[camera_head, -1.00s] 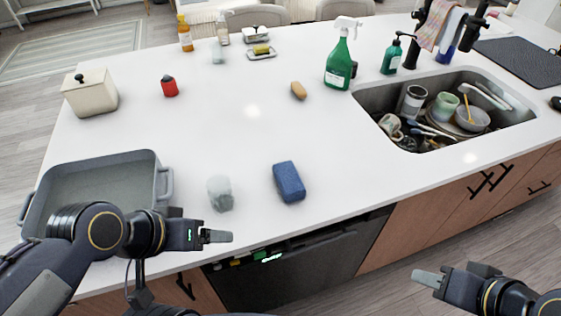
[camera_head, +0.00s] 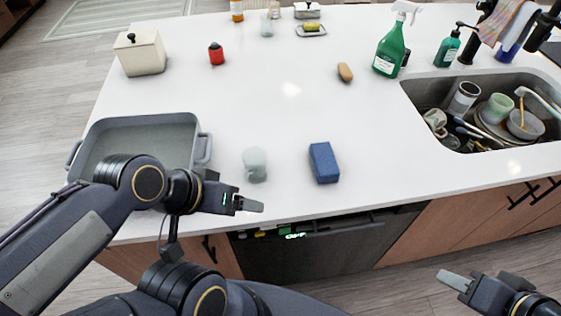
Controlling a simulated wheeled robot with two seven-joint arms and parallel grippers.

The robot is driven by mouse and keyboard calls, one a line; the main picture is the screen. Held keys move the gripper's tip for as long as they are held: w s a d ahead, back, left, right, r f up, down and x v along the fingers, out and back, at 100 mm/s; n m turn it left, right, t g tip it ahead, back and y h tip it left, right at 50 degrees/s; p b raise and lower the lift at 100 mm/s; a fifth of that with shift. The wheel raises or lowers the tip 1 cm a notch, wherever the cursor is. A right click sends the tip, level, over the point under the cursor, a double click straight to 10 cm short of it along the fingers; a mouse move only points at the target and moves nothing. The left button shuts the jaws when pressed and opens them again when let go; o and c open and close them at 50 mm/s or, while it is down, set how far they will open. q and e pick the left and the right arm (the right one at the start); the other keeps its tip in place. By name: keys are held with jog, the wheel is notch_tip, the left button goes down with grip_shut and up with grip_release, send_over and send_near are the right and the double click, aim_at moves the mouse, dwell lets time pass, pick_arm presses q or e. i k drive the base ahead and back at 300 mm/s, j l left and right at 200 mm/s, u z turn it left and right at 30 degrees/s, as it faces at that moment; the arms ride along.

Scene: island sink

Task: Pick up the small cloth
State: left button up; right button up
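A light striped cloth (camera_head: 519,22) hangs over the tap area at the top right, behind the sink. A pinkish cloth (camera_head: 491,26) hangs beside it; I cannot tell whether they are one piece. My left gripper (camera_head: 249,205) is over the counter's front edge, below a pale, translucent cup-like object (camera_head: 255,165), and far from the cloth. My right gripper (camera_head: 462,281) is low at the bottom right, in front of the cabinets and well away from the cloth. Both are seen from the side and their finger gaps are unclear. Neither visibly holds anything.
A grey tray (camera_head: 204,150) and a blue sponge (camera_head: 324,162) lie near the front. The sink (camera_head: 425,92) holds several dishes. A green spray bottle (camera_head: 389,50) and a soap pump (camera_head: 447,50) stand behind it. The counter's middle is mostly clear.

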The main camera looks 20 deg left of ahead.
aim_at(327, 170)
jog(key=j+z, duration=0.2)
jog(key=z, duration=0.25)
jog(key=j+z, duration=0.15)
jog(key=z, duration=0.35)
jog(key=k+j+z, duration=0.1)
jog(key=z, duration=0.35)
